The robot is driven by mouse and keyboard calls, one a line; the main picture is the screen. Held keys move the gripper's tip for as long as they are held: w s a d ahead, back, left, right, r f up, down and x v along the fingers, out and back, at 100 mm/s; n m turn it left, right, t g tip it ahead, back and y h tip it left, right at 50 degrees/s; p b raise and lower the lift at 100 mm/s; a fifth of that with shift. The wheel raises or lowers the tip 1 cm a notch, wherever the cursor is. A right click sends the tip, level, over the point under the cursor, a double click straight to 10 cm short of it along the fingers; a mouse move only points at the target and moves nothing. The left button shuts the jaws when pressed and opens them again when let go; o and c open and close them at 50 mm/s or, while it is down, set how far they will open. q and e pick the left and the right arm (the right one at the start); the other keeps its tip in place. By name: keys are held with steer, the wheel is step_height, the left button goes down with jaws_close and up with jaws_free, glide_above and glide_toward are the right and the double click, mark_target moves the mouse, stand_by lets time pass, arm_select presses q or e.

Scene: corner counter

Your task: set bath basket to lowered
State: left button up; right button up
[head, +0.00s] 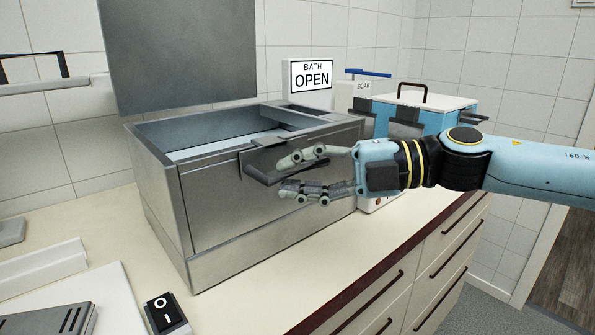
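The bath is a grey metal tank (255,222) on the counter, its top open and pale blue inside. A sign (311,75) behind it reads "BATH OPEN". I cannot clearly make out a basket inside the tank. A dark bracket-like handle (262,176) sticks out from the tank's front wall near the rim. My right gripper (284,175) comes in from the right in front of this handle. Its fingers are apart, one above the other, near the handle; I cannot tell whether they touch it. My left gripper is not in view.
A grey panel (180,50) stands upright behind the tank. To the right are a blue lever (368,72) by a "SOAK" label and a blue box with a white lid (425,100). A black rocker switch (166,313) sits at the front left. The counter (290,295) before the tank is clear.

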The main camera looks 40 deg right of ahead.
steer(key=o, duration=0.4)
steer(key=shift+f, duration=0.1)
steer(key=shift+c, duration=0.2)
